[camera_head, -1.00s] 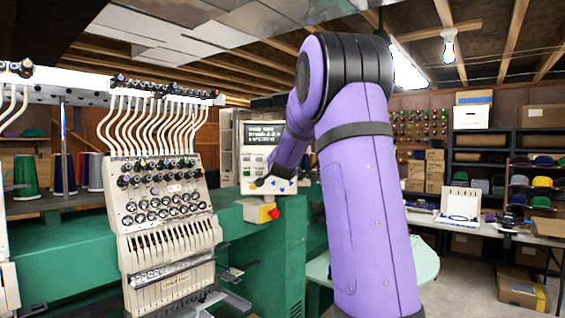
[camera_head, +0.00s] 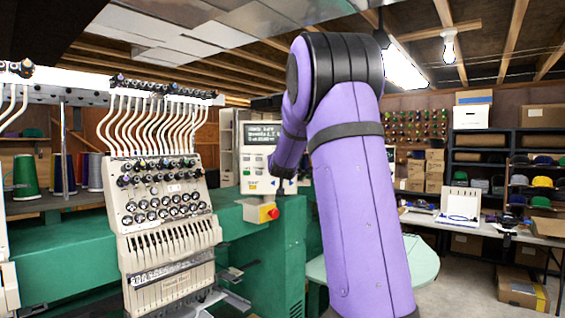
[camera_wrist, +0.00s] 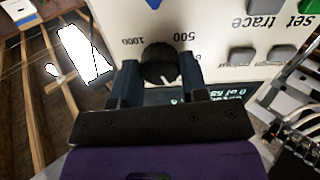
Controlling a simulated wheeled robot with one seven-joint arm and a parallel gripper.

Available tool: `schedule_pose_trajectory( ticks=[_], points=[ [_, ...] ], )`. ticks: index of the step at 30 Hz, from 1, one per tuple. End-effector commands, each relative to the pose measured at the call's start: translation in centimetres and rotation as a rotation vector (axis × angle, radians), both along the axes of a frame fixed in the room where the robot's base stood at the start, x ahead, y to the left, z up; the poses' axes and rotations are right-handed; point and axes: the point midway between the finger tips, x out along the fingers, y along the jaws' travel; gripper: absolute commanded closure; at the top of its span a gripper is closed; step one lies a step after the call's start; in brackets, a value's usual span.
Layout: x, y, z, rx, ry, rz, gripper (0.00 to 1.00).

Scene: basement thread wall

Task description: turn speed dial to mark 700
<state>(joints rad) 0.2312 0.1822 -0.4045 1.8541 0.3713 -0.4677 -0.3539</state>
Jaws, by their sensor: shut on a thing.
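The speed dial (camera_wrist: 157,66) is a round black knob with a white pointer line, on the cream control panel (camera_wrist: 220,42). In the wrist view the panel appears upside down, with the printed marks 500 (camera_wrist: 185,37) and 1000 (camera_wrist: 132,41) beside the dial. My gripper (camera_wrist: 159,70) is shut on the dial, one dark finger on each side. The exact mark under the pointer cannot be read. In the head view the control panel (camera_head: 253,160) stands beyond my arm, and the dial is hidden there.
A red stop button (camera_head: 273,213) on a yellow box sits just below the panel. The green machine body (camera_head: 262,250) and the needle head (camera_head: 165,205) are to the left. Grey and green buttons (camera_wrist: 284,54) lie near the dial. Open floor shows at the right.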

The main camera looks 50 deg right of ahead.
Motion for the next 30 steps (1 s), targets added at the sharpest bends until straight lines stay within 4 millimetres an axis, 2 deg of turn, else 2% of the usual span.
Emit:
schedule_pose_trajectory(
  ticks=[20,21,24,30],
  points=[
    [0.00,0.02,-0.19,-0.045,0.051,0.001,0.83],
    [0.00,0.02,-0.19,-0.045,0.051,0.001,0.57],
    [0.00,0.01,-0.16,-0.045,0.051,0.001,0.34],
    [-0.01,0.01,-0.08,-0.046,0.049,0.000,0.34]
  ],
)
